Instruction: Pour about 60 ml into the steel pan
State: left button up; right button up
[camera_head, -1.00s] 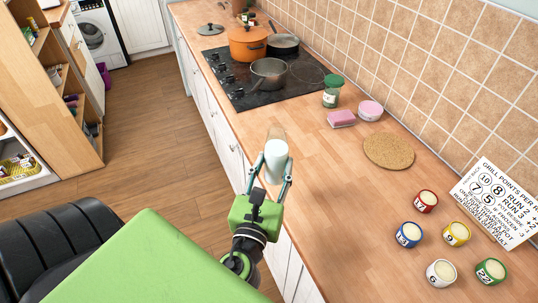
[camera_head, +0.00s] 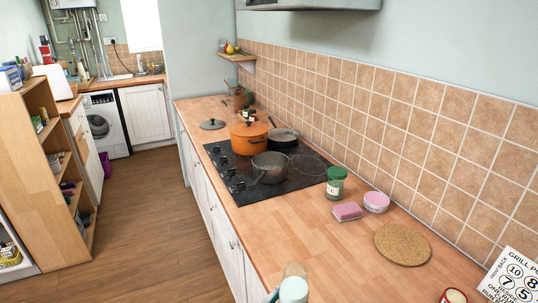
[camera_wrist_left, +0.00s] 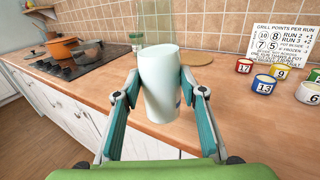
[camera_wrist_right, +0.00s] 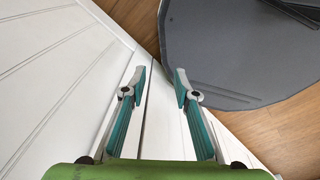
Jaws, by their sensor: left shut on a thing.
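The steel pan (camera_head: 270,168) sits on the black hob in the head view, in front of the orange pot, and looks upright. The vessel is roughly upright, near the counter's front edge, well short of the pan. My right gripper (camera_wrist_right: 160,86) is open and empty in front of white cabinet fronts.
An orange pot (camera_head: 249,134) and a dark frying pan (camera_head: 283,137) stand behind the steel pan. A green-lidded jar (camera_head: 335,184), a pink sponge (camera_head: 347,211), a pink tub (camera_head: 376,202) and a cork mat (camera_head: 402,245) lie to the right. The counter before the hob is clear.

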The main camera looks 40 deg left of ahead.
aim_at(268, 167)
jog(key=i+j+z, duration=0.1)
jog(key=j, duration=0.6)
jog(key=i+j, duration=0.1)
jog(key=j, duration=0.65)
jog(key=l+z, duration=0.05)
